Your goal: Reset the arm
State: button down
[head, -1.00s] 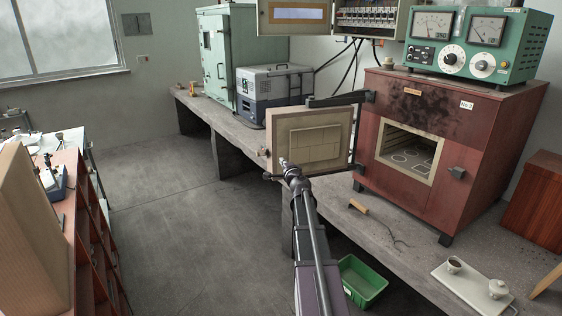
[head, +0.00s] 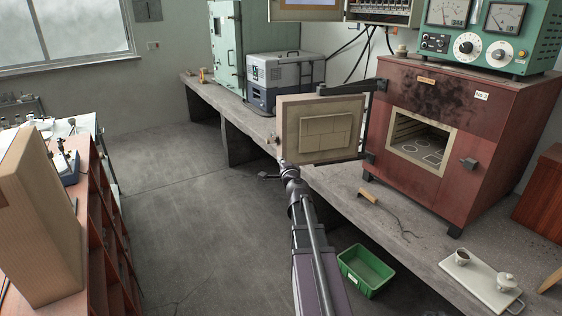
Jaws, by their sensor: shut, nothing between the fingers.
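My arm reaches up from the bottom centre of the head view. My gripper (head: 265,176) shows small and dark at its end, pointing left, just below the furnace door's lower left corner. It is shut and empty, with a small gap to the door in the picture. The open furnace door (head: 288,130), a pale panel with a brick-lined inner face, hangs on dark hinge arms left of the red-brown furnace (head: 505,135). The furnace mouth (head: 447,150) is open and shows a plate with round marks inside.
The concrete bench (head: 395,205) runs along the right. A wooden-handled hook tool (head: 369,195) and a white tray (head: 470,280) with small crucibles lie on it. A green bin (head: 366,270) stands below. A wooden shelf (head: 105,215) is at left; open floor lies between.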

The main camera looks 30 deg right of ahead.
dwell(0.3)
jog(key=s+a+f+n+g+y+p, duration=0.1)
jog(key=a+n+g+y, duration=0.15)
jog(key=a+n, duration=0.45)
jog(key=s+a+f+n+g+y+p, duration=0.15)
jog(key=a+y, duration=0.25)
jog(key=a, duration=0.6)
jog(key=s+a+f+n+g+y+p, duration=0.15)
jog(key=a+n+y, duration=0.3)
jog(key=a, duration=0.45)
jog(key=s+a+f+n+g+h+p, duration=0.2)
jog(key=s+g, duration=0.4)
jog(key=s, duration=0.3)
jog(key=s+a+f+n+g+h+p, duration=0.3)
jog(key=s+a+n+g, duration=0.3)
jog(key=s, duration=0.4)
jog(key=shift+s+a+f+h, duration=0.15)
jog(key=shift+a+f+h, duration=0.15)
jog(key=shift+a+h, duration=0.2)
jog(key=shift+d, duration=0.1)
